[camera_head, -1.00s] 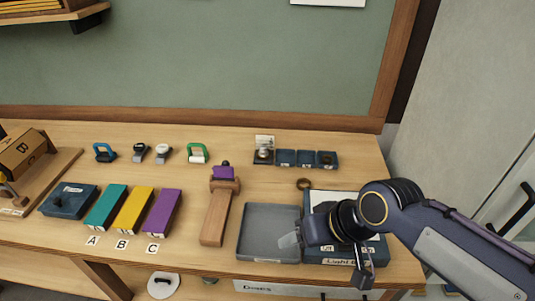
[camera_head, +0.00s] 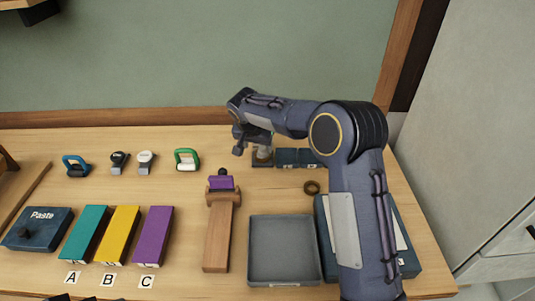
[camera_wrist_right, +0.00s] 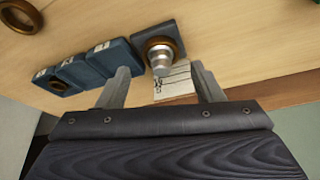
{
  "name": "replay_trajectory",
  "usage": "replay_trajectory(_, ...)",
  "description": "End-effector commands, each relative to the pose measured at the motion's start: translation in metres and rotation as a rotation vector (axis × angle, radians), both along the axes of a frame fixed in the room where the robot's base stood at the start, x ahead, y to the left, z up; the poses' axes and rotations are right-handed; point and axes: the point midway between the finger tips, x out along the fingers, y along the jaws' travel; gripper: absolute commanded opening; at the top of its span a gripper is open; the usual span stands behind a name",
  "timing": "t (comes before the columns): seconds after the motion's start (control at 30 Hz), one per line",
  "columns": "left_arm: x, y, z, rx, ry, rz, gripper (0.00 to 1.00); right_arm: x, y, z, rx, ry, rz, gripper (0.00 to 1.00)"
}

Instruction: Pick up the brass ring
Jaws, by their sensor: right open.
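The brass ring (camera_head: 312,187) lies flat on the wooden bench, above the grey tray and left of my right arm. A brown-gold ring (camera_wrist_right: 20,14) also shows at the upper left corner in the right wrist view, partly cut off. My right gripper (camera_head: 252,150) is at the back of the bench, left of and beyond that ring. It points down near a small dark stand. In the right wrist view its two fingers (camera_wrist_right: 161,72) are apart, with a metallic cylinder (camera_wrist_right: 164,58) between or beyond them, a brownish ring around it. My left gripper is not seen.
Dark blue blocks (camera_head: 297,158) stand in a row beside the stand. The grey tray (camera_head: 284,281) is empty. A wooden holder (camera_head: 217,238) with a purple piece stands left of it. Teal, yellow and purple (camera_head: 153,236) blocks are farther left. Open bench lies around the ring.

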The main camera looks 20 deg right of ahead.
Motion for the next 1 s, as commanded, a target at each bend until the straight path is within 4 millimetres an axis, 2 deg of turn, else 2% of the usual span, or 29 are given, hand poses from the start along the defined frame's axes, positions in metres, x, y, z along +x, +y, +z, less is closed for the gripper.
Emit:
replay_trajectory(0.33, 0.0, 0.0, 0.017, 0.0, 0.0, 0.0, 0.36, 0.015, -0.01, -0.034, 0.002, 0.005, -0.002, 0.61)
replay_trajectory(0.53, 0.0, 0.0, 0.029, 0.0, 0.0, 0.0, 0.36, 0.026, -0.017, -0.061, 0.001, 0.004, -0.001, 0.61)
replay_trajectory(0.67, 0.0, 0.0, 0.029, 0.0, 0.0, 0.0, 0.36, 0.028, -0.018, -0.068, 0.001, 0.002, 0.0, 0.61)
replay_trajectory(0.87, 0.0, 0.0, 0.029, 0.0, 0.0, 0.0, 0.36, 0.028, -0.018, -0.069, 0.002, 0.001, 0.0, 0.61)
replay_trajectory(1.0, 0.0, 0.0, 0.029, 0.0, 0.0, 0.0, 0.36, 0.028, -0.018, -0.069, 0.002, 0.001, 0.0, 0.42)
